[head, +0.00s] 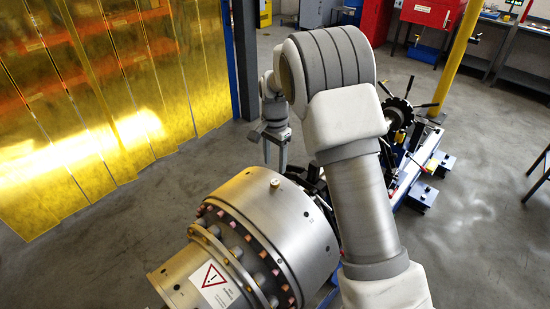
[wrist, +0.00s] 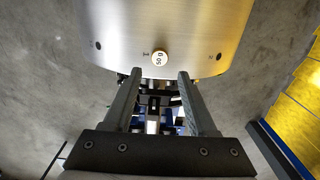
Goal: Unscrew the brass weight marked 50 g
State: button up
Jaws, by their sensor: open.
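The brass weight (wrist: 160,58) is a small round knob on the side of the silver rotor drum (wrist: 190,25). Its face has a dark marking that looks like 50, turned in the wrist view. In the head view the weight (head: 275,184) stands on the drum's upper rim (head: 300,215). My gripper (wrist: 160,76) is open and empty. Its two fingers point at the drum, one on each side of the weight's line, with the weight just beyond the tips and apart from them.
Dark holes (wrist: 98,45) sit either side of the weight. A flange with bolts and a warning label (head: 213,281) is at the drum's front. A blue stand (head: 415,165) with a dark shaft end lies to the right. A yellow curtain (head: 90,110) hangs left.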

aim_at(275, 182)
notch_tip(275, 182, down, 7)
jog(key=b, duration=0.4)
jog(key=shift+f, duration=0.15)
jog(key=shift+c, duration=0.3)
grip_shut()
